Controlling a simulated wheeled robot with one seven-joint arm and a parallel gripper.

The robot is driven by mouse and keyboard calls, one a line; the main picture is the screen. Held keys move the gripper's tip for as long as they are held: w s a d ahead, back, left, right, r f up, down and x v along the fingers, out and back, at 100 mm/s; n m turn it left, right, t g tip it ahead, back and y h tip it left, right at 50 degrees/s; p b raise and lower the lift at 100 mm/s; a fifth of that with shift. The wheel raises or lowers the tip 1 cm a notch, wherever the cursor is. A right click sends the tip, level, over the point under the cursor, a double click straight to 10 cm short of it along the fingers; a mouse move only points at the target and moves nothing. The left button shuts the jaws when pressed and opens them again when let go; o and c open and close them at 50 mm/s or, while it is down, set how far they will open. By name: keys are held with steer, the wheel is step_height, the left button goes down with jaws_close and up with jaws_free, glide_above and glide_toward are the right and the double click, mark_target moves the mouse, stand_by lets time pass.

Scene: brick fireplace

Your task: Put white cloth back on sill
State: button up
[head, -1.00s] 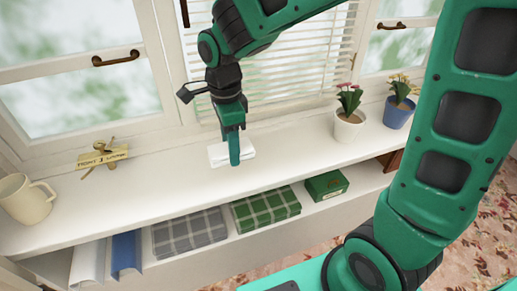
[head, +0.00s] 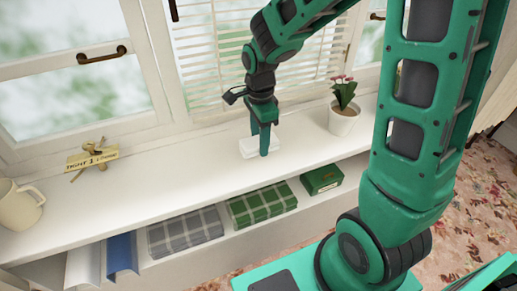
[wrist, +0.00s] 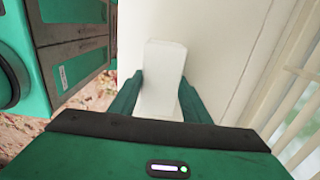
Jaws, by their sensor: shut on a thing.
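The white cloth (head: 247,148) is a small folded white block at the middle of the white sill (head: 190,165). My gripper (head: 265,150) points down over it and is shut on it. In the wrist view the cloth (wrist: 163,70) stands between the two green fingers (wrist: 158,97), with its far end sticking out past them. The cloth is at or just above the sill surface; I cannot tell whether it touches. Part of it is hidden behind a finger in the head view.
A potted pink flower (head: 343,115) stands to the right of my gripper. A mug (head: 18,205) and a small wooden sign (head: 92,160) are on the left. Folded plaid cloths (head: 262,203) and a green box (head: 322,179) lie on the shelf below. Window blinds (head: 225,70) rise behind.

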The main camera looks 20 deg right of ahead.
steer(key=shift+f, duration=2)
steer(key=o, duration=1.2)
steer(key=shift+f, duration=0.1)
step_height(320, 180, up, 12)
steer(key=shift+r, duration=0.15)
steer(key=s+d+n, duration=0.5)
steer(key=s+d, duration=0.3)
steer(key=s, duration=0.3)
steer(key=s+d+r+n, duration=0.1)
steer(key=s+d+n, duration=0.5)
steer(key=s+d, duration=0.3)
steer(key=s, duration=0.3)
steer(key=shift+s+d+r+n, duration=0.2)
steer(key=shift+d+n, duration=0.05)
steer(key=shift+n, duration=0.05)
